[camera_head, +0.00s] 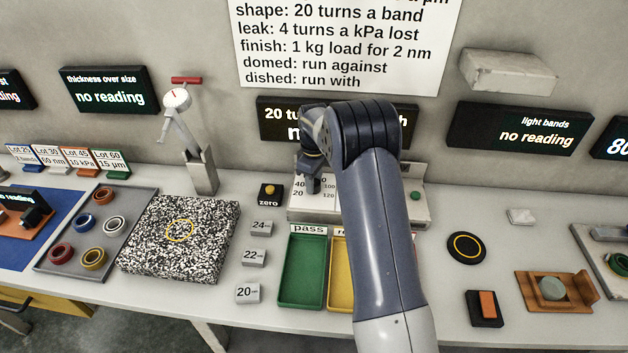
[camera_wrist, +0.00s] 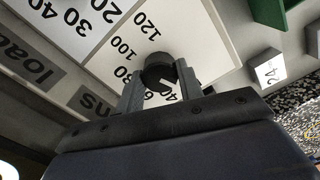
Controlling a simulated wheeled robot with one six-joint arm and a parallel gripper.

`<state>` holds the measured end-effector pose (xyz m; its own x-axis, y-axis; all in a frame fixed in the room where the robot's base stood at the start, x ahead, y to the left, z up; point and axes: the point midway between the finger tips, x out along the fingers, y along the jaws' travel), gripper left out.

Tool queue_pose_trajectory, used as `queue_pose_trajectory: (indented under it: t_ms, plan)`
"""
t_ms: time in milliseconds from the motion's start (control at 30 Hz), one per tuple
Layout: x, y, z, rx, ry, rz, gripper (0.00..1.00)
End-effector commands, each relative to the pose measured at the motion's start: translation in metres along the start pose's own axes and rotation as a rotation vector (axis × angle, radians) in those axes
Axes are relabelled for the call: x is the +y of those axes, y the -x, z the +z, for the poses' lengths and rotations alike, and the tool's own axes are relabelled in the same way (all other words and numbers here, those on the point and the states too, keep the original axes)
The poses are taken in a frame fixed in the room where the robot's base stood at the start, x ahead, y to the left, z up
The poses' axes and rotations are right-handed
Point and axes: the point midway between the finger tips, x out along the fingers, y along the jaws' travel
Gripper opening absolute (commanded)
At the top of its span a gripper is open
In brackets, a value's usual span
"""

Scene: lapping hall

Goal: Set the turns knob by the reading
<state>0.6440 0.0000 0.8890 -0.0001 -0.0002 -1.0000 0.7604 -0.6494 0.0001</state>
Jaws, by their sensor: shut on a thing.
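The control box (camera_head: 411,210) stands on the bench behind the trays, with a numbered dial partly hidden by my arm. My gripper (camera_head: 312,178) reaches down to it. In the wrist view the dark round turns knob (camera_wrist: 158,68) sits between the fingers of my gripper (camera_wrist: 160,80), which is shut on it. Dial numbers from 40 to 120 (camera_wrist: 133,42) ring the knob; its exact setting cannot be told. The display (camera_head: 275,112) behind my arm shows "20 tu…" and "…th"; the rest is hidden. A wall sheet (camera_head: 340,45) lists "shape: 20 turns a band".
The light bands display (camera_head: 520,128) and the thickness display (camera_head: 110,90) read "no reading". A green pass tray (camera_head: 302,272) and a yellow tray (camera_head: 341,285) stand in front. A zero button (camera_head: 270,191), weights and a speckled plate (camera_head: 180,240) lie left.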

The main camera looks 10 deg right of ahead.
Motion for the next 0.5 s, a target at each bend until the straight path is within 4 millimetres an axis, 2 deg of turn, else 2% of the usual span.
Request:
queue_pose_trajectory:
  t_ms: [33,167,500]
  plan:
    - [0.0,0.0002,-0.0001,0.0,0.0,0.0,0.23]
    - [0.0,0.0002,0.0,0.0,0.0,0.0,0.13]
    - [0.0,0.0001,-0.0001,0.0,-0.05,0.0,0.12]
